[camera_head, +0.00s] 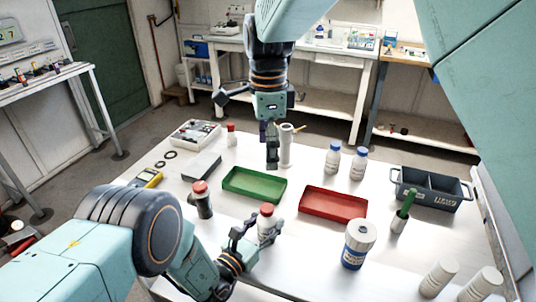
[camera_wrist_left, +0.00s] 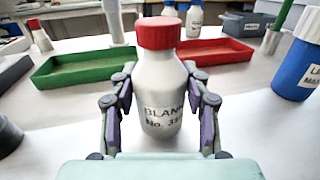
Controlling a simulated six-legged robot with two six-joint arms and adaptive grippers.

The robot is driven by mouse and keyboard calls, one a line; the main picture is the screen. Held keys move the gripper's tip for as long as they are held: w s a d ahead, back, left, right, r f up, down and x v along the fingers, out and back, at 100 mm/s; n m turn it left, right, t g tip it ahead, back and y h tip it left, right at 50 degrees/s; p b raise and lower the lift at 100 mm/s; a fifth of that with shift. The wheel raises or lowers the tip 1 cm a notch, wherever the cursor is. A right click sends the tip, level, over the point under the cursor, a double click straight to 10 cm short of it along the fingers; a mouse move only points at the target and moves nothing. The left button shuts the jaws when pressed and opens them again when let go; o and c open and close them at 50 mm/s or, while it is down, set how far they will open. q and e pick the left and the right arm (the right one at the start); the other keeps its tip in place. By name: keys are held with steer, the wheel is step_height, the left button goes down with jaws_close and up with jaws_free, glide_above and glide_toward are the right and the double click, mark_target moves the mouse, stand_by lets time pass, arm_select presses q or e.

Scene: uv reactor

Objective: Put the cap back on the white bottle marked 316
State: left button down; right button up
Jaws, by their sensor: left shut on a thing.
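A white bottle (camera_head: 267,229) with a red cap (camera_head: 267,209) stands upright on the table near the front middle. In the left wrist view the bottle (camera_wrist_left: 160,90) shows a label reading "BLANK No. 3...", its last digits unclear. The red cap (camera_wrist_left: 159,33) sits on its neck. My left gripper (camera_head: 256,236) is shut on this bottle, one finger on each side of its body below the cap. My right gripper (camera_head: 272,155) points down behind the green tray, beside an upright pale cylinder (camera_head: 286,147). I cannot tell whether its jaws are open.
A green tray (camera_head: 228,192) and a red tray (camera_head: 304,207) lie behind the bottle. A dark red-capped bottle (camera_head: 203,205) stands left, a blue-and-white jar (camera_head: 354,258) right. Two blue-capped bottles (camera_head: 333,160) and a grey divided crate (camera_head: 437,203) stand further back.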

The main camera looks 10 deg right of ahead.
arm_select(q)
steer(key=shift+f, duration=0.1)
steer(key=c, duration=0.6)
jaws_free()
steer(key=shift+o, duration=0.2)
steer(key=v, duration=1.2)
